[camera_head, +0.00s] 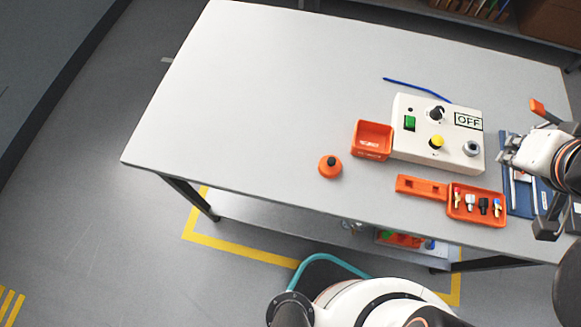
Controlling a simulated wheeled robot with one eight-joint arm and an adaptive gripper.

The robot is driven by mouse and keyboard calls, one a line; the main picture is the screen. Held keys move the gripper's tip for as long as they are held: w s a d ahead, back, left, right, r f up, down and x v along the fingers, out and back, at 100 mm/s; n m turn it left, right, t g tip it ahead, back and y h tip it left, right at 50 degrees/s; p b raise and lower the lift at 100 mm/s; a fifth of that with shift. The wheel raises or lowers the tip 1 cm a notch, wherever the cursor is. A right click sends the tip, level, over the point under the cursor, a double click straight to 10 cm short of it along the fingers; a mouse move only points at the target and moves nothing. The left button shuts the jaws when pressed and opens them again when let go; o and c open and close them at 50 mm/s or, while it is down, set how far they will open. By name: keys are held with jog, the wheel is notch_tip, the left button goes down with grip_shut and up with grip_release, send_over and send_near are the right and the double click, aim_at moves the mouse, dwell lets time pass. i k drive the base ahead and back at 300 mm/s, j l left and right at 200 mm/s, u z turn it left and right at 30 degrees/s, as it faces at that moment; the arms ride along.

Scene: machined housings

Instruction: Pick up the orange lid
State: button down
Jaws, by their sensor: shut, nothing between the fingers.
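The orange lid (327,172), a small round piece with a black knob on top, lies on the grey table near its front edge, left of the orange box. Nothing touches it. My gripper (508,151) is at the right side of the table, over the blue mat, far to the right of the lid. It is shut and empty. My arm hides part of the table's right end.
An open orange box (372,153) stands beside a white control box (408,142) with buttons and an OFF label. In front are an orange bar (411,185) and an orange tray (477,217) holding small connectors. A blue cable (418,88) lies behind. The table's left half (240,90) is clear.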

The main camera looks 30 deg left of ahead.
aim_at(329, 166)
jog(key=u, duration=1.35)
jog(key=k+j, duration=0.2)
jog(key=k, duration=0.3)
jog(key=k+j+z, duration=0.1)
jog(key=k+z, duration=0.4)
jog(key=k+l+z, duration=0.1)
jog(key=k+z, duration=0.35)
jog(key=z, duration=0.35)
